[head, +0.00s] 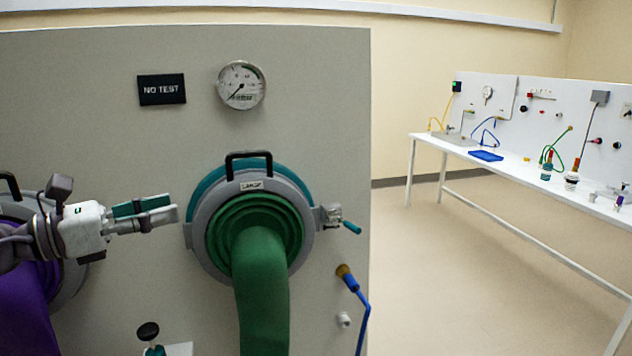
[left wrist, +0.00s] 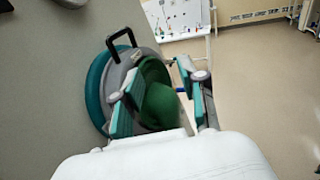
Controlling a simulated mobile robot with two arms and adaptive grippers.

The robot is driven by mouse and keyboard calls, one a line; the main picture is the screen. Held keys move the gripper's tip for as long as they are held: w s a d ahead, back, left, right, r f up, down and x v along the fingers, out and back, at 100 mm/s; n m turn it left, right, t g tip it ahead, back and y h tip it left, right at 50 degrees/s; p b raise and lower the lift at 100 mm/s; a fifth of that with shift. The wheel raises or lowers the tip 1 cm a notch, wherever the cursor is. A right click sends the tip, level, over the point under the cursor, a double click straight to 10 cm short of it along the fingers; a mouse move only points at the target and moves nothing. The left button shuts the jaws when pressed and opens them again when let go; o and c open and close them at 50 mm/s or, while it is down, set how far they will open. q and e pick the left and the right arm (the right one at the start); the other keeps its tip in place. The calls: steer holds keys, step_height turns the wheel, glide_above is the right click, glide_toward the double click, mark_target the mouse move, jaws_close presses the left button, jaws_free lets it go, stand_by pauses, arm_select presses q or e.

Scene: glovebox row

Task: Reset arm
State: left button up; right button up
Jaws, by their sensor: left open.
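My left gripper (head: 160,213) comes in from the left in the head view, in front of the grey panel and just left of the port with the green glove. It is open and empty. In the left wrist view its two teal-padded fingers (left wrist: 160,100) stand apart, with the green glove (left wrist: 155,95) behind them. The green glove (head: 260,290) hangs from a round port with a grey and teal ring (head: 196,235) and a black handle (head: 248,162). I cannot tell from these views whether the fingers touch the ring. My right gripper is not in view.
A purple glove (head: 28,305) hangs at the far left, partly behind my left arm. A clamp with a teal lever (head: 350,227) sits right of the ring, above a blue hose (head: 363,320). A gauge (head: 241,86) is above. A white bench (head: 520,178) stands right, across open floor (head: 430,270).

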arm_select(q)
steer(key=s+a+f+m+t+y, duration=0.1)
steer(key=s+a+f+m+y, duration=0.1)
steer(key=f+m+y, duration=0.65)
steer(key=s+a+f+m+t+y, duration=0.1)
steer(key=s+f+m+t+y, duration=0.15)
steer(key=f+m, duration=0.95)
steer(key=s+a+f+m+t+y, duration=0.1)
steer(key=s+a+f+m+y, duration=0.15)
steer(key=f+m+y, duration=0.65)
steer(key=s+d+f+n+g+h, duration=0.1)
steer(key=s+d+f+g+h, duration=0.25)
steer(key=s+f+g, duration=0.55)
steer(key=s+d+f+n+g+h, duration=0.1)
steer(key=s+d+f+g+h, duration=0.35)
steer(key=s, duration=0.85)
step_height(320, 180, down, 28)
steer(key=s+y, duration=0.1)
steer(key=y, duration=0.1)
steer(key=s+a+f, duration=0.2)
steer(key=s+f, duration=1.5)
steer(key=shift+s+a+g, duration=0.15)
steer(key=shift+s+g, duration=0.05)
steer(key=shift+g, duration=0.2)
